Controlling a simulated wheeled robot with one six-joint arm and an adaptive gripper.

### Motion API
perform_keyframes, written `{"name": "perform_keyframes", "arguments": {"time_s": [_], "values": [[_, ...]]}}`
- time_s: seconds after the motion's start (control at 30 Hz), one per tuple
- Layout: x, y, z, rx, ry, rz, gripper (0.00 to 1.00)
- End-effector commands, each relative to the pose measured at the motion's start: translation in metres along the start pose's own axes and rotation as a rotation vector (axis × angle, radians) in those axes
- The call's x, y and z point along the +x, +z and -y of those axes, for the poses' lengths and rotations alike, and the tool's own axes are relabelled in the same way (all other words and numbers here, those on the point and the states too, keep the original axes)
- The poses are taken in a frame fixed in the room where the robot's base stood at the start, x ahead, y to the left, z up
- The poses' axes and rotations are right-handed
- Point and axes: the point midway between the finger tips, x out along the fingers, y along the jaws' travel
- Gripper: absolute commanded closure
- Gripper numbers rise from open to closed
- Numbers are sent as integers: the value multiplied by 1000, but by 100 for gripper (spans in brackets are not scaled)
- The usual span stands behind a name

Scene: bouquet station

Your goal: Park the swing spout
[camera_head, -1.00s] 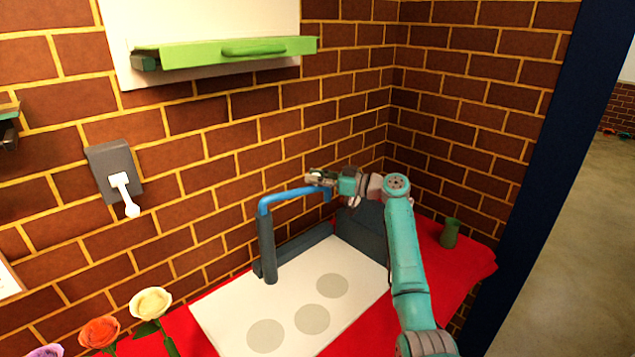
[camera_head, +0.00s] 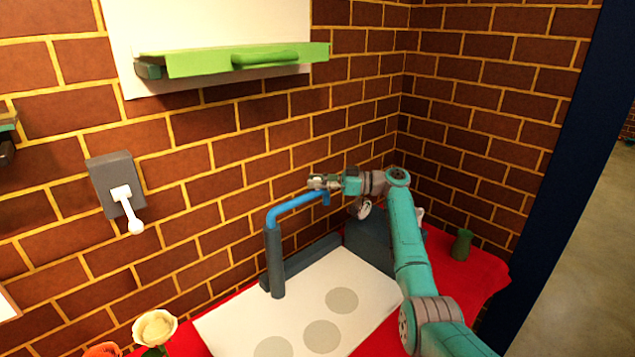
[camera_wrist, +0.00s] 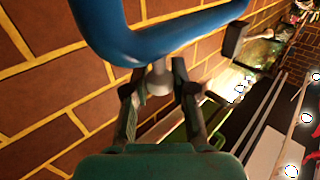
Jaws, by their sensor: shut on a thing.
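The swing spout is a blue tube (camera_head: 296,202) on an upright dark post (camera_head: 275,262) at the left back edge of the white panel. It reaches right and back toward the brick wall. My gripper (camera_head: 319,183) is at the spout's free end. In the wrist view the blue spout (camera_wrist: 160,42) crosses the top, in front of the fingers. My gripper (camera_wrist: 160,88) is closed around a small grey knob (camera_wrist: 159,76) under the tube. The knob is partly hidden between the fingers.
A white panel (camera_head: 225,322) with grey discs lies on a red surface (camera_head: 479,265). A green vase (camera_head: 462,245) stands at right. Roses (camera_head: 155,328) are at front left.

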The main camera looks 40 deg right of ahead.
Motion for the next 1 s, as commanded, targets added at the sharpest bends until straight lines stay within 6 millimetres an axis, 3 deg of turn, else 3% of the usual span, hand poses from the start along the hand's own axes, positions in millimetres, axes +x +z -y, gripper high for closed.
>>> {"name": "perform_keyframes", "arguments": {"time_s": [0.07, 0.1, 0.2, 0.57, 0.77, 1.0], "values": [[1, 2, 0, 3, -1, 2, 100], [1, 2, 0, 3, -1, 2, 68], [1, 2, 0, 3, -1, 2, 50], [-4, 1, 0, 1, 1, 1, 50], [-32, 1, 0, 2, 3, 2, 50], [-80, 1, -1, 2, 3, 1, 50]]}}
